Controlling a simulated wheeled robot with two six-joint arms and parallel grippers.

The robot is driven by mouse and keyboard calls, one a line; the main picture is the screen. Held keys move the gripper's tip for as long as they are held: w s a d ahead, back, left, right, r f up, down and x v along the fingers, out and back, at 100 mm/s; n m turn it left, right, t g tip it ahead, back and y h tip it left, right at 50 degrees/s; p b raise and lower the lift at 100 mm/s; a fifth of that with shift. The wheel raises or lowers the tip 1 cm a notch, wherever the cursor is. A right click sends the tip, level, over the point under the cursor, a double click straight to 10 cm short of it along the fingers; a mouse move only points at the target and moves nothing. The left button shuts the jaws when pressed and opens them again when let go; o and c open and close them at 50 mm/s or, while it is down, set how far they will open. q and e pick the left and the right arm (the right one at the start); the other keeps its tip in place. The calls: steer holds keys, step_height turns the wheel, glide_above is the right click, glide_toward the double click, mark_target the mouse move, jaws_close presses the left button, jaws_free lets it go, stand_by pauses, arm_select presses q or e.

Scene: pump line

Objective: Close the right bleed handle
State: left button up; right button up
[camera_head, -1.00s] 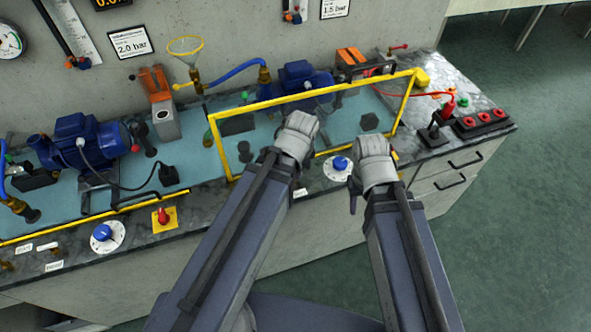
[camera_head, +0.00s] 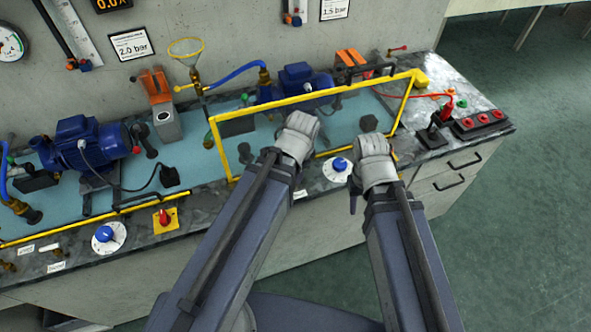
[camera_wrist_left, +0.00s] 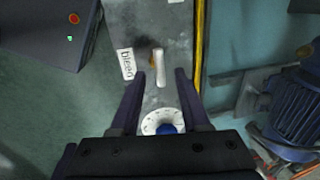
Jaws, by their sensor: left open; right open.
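The right bleed handle (camera_wrist_left: 160,66) shows in the left wrist view as a short pale lever beside a brass fitting. It lies lengthwise along the bench strip, next to a "bleed" label (camera_wrist_left: 127,64). My left gripper (camera_wrist_left: 161,73) is open there, with one finger on each side of the handle in the picture; I cannot tell whether they touch it. In the head view my left gripper (camera_head: 299,137) is over the yellow-framed guard, and its fingers are hard to see. My right gripper (camera_head: 371,160) is open at the bench's front edge. I cannot make out the right bleed handle in the head view.
A blue knob on a white dial (camera_head: 338,168) sits between the grippers; it also shows in the left wrist view (camera_wrist_left: 165,128). The yellow-framed guard (camera_head: 240,160) stands behind. A red-button panel (camera_head: 478,124) is at the right end. The floor in front is clear.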

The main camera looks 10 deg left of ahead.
arm_select(q)
step_height(320, 180, up, 7)
steer(key=s+p, duration=0.1)
steer(key=p, duration=0.5)
steer(key=shift+d, duration=0.4)
steer(key=shift+s+f, duration=0.1)
steer(key=s+d+n+g, duration=0.2)
steer(key=s+d+n, duration=0.4)
steer(key=n, duration=0.1)
steer(key=shift+d+f+n, duration=0.15)
steer(key=shift+d+n, duration=0.15)
